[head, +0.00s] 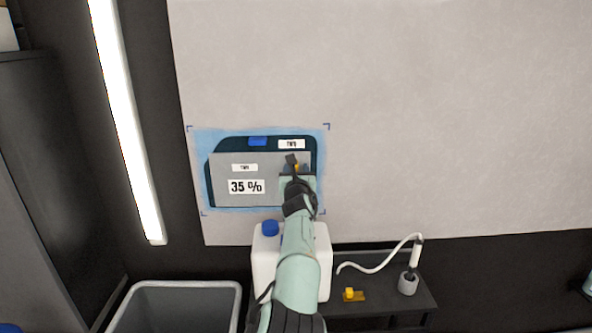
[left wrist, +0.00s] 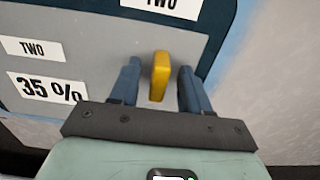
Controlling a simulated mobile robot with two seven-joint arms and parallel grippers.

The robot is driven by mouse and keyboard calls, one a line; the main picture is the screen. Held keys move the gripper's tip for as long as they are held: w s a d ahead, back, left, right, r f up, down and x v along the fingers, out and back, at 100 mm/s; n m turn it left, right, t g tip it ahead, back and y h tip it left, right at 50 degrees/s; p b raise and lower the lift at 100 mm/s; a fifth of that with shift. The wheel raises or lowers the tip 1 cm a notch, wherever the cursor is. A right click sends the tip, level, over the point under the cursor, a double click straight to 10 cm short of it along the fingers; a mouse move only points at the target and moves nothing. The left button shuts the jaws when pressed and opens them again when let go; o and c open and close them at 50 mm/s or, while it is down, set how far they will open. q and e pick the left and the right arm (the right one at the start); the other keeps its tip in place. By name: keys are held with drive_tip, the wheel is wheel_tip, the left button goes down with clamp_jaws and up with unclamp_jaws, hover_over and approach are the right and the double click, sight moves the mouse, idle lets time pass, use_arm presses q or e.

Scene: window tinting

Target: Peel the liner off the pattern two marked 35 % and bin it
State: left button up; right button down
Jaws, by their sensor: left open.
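The grey pattern (head: 222,172) marked TWO and 35 % lies over a dark window shape (head: 230,143) that carries its own TWO label, inside a pale blue area. The left wrist view shows the grey pattern (left wrist: 100,45) close up. A yellow tab (left wrist: 160,76) stands out from its right part; it also shows small in the head view (head: 297,168). My left gripper (head: 294,164) is open, with its two blue fingers on either side of the tab and gaps showing. My arm hides the pattern's lower right corner. My right gripper is not in view.
A grey open bin (head: 185,284) stands at lower left. A white jug (head: 265,262) with a blue cap is partly behind my arm. A dark shelf (head: 385,303) holds a yellow piece (head: 352,295) and a white hose tool (head: 415,254) in a grey holder.

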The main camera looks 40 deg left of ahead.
use_arm(q)
clamp_jaws()
drive_tip(key=shift+s, duration=0.1)
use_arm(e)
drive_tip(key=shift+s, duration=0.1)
